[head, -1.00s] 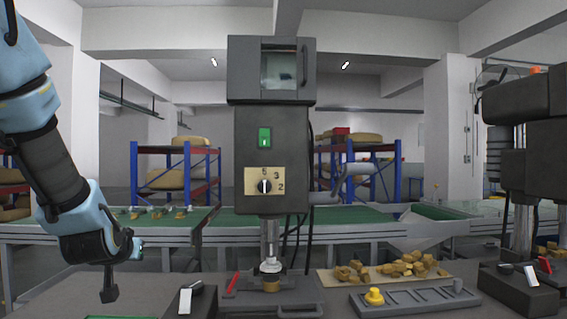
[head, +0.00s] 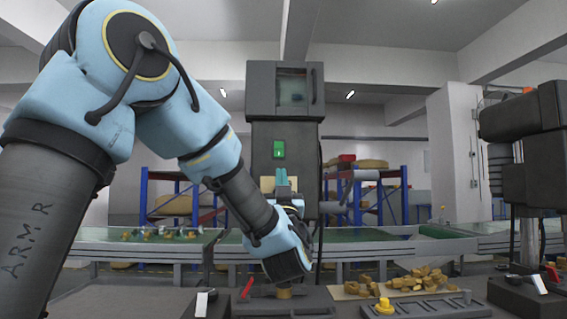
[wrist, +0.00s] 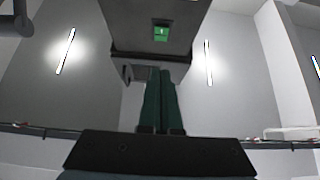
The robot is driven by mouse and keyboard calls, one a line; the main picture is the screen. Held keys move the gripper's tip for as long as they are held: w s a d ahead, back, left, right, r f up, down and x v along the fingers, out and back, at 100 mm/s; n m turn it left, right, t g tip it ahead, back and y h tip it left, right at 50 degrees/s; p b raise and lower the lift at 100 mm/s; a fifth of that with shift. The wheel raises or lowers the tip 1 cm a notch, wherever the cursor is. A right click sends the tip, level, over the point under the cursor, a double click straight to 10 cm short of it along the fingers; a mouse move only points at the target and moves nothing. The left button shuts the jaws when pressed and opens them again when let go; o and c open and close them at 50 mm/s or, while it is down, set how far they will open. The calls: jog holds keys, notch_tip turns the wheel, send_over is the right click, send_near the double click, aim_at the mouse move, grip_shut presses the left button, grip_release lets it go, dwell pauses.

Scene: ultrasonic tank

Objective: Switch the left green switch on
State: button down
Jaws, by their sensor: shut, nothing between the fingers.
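The green switch (head: 279,149) sits on the front of the dark grey left machine (head: 262,201), above its pale dial plate. The switch also shows near the top of the wrist view (wrist: 162,32), with a small white mark on it. My gripper (head: 281,172) is in front of the machine with its teal fingers pointing up, a little below the switch and apart from it in the picture. In the wrist view the gripper (wrist: 160,72) has its fingers side by side, shut and empty. My gripper and wrist hide most of the dial plate.
A second dark machine (head: 541,150) stands at the right. A green conveyor (head: 372,246) runs behind. A grey rack with a yellow knob (head: 384,305) and wooden pieces (head: 420,280) lie on the bench at the lower right. Blue shelving stands in the background.

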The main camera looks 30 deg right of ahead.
aim_at(279, 152)
jog(key=p+x, duration=0.2)
jog(key=x, duration=0.2)
jog(key=f+p+x, duration=0.1)
jog(key=p+x, duration=0.1)
jog(key=x, duration=0.2)
jog(key=w+p+x, duration=0.1)
jog(key=p+x, duration=0.2)
jog(key=x, duration=0.1)
jog(key=shift+w+d+f, duration=0.1)
jog(key=shift+d+f, duration=0.1)
jog(key=shift+d, duration=0.05)
jog(key=shift+w+d+f, duration=0.2)
jog(key=shift+w+d, duration=0.05)
jog(key=shift+w, duration=0.25)
